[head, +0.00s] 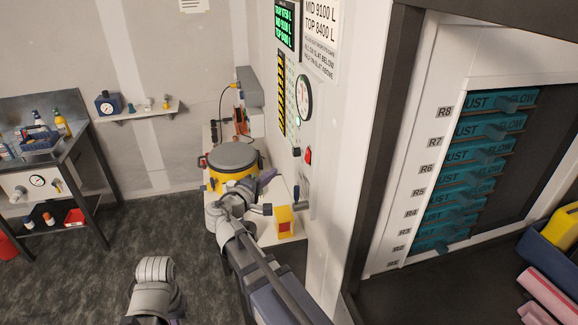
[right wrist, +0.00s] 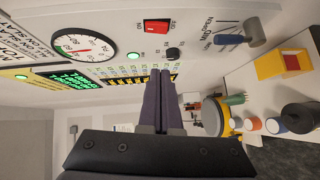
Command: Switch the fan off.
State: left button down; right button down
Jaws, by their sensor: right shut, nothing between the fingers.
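The white control panel (head: 318,90) is at the middle right of the head view. It carries a red rocker switch (head: 308,155), also in the right wrist view (right wrist: 157,26). A small black knob (right wrist: 173,54) and a lit green lamp (right wrist: 133,55) are beside it. A lever with a grey-brown end (right wrist: 255,32) sticks out further right. I cannot read which control is marked for the fan. My right gripper (head: 268,177) is shut and empty, apart from the panel. Its dark purple fingers (right wrist: 161,72) point toward the panel near the knob. My left gripper is not in view.
A round dial (right wrist: 82,46) and green displays (head: 285,25) are on the panel. A yellow pot with a grey lid (head: 233,157) and a red-and-yellow box (head: 284,222) stand below the panel. Teal slats (head: 490,130) fill the rack at right. Grey floor (head: 90,270) is open at left.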

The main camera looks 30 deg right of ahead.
aim_at(308, 156)
jog(key=s+d+b+x, duration=0.1)
jog(key=s+x, duration=0.1)
jog(key=x, duration=1)
jog(key=shift+d+f+b, duration=0.25)
jog(key=shift+d+b, duration=0.05)
jog(key=shift+d, duration=0.2)
jog(key=shift+s, duration=0.15)
jog(key=shift+s+d+f+n+h+b, duration=0.1)
jog(key=shift+d+f+n+h+b, duration=0.2)
jog(key=shift+b, duration=0.65)
jog(key=shift+a, duration=0.1)
